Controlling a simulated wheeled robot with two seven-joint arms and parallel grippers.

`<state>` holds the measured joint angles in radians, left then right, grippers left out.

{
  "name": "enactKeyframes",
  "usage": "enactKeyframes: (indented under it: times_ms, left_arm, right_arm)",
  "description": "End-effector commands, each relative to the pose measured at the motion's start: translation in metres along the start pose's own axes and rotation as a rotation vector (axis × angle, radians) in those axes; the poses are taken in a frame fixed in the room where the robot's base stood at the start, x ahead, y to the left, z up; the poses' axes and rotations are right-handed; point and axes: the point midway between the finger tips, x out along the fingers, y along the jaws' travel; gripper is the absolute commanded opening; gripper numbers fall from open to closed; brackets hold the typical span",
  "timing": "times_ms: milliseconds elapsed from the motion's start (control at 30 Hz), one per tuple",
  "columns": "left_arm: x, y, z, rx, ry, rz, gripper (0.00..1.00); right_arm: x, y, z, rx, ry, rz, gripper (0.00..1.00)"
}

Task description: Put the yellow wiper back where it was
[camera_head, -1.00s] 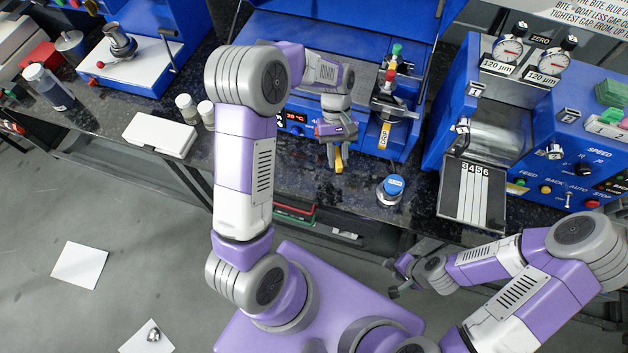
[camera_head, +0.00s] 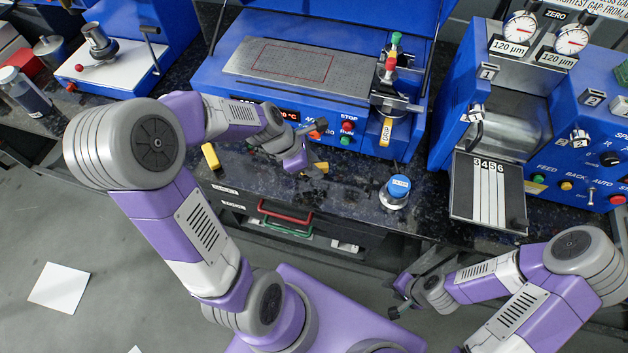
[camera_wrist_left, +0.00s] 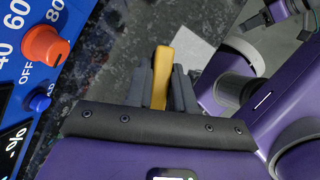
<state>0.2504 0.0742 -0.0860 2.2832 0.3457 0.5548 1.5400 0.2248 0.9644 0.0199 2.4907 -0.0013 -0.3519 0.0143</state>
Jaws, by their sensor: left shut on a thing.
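The yellow wiper (camera_wrist_left: 161,76) is between the two dark fingers of my left gripper (camera_wrist_left: 160,88) in the left wrist view. In the head view my left gripper (camera_head: 308,170) is over the dark counter in front of the middle blue machine, shut on the wiper. My right gripper (camera_head: 400,297) is open and empty, low in front of the counter.
A separate yellow piece (camera_head: 210,155) lies on the counter left of my left gripper. The middle blue machine (camera_head: 350,125) has knobs and a DRIP tag.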

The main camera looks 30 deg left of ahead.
Motion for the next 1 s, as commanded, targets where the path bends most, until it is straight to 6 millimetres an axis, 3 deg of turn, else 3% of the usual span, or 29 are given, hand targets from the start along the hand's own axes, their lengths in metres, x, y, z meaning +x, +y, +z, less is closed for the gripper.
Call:
enactKeyframes:
  times_ms: [367, 767, 800, 933, 1000]
  left_arm:
    - [0.044, 0.000, -0.025, 0.001, 0.000, 0.000, 0.00]
    - [0.048, 0.000, -0.027, 0.003, -0.001, 0.000, 0.00]
    - [0.048, 0.000, -0.027, 0.003, -0.001, 0.000, 0.26]
    - [0.047, 0.000, -0.027, 0.003, -0.001, 0.000, 0.46]
    - [0.047, 0.000, -0.027, 0.003, -0.001, 0.000, 0.49]
  right_arm:
    - [0.030, 0.011, -0.001, 0.000, 0.000, 0.000, 0.37]
    - [0.031, 0.012, -0.001, 0.000, 0.000, 0.000, 0.37]
    - [0.031, 0.012, -0.001, 0.000, 0.000, 0.000, 0.37]
    - [0.030, 0.011, -0.001, 0.000, 0.000, 0.000, 0.37]
    - [0.030, 0.011, -0.001, 0.000, 0.000, 0.000, 0.37]
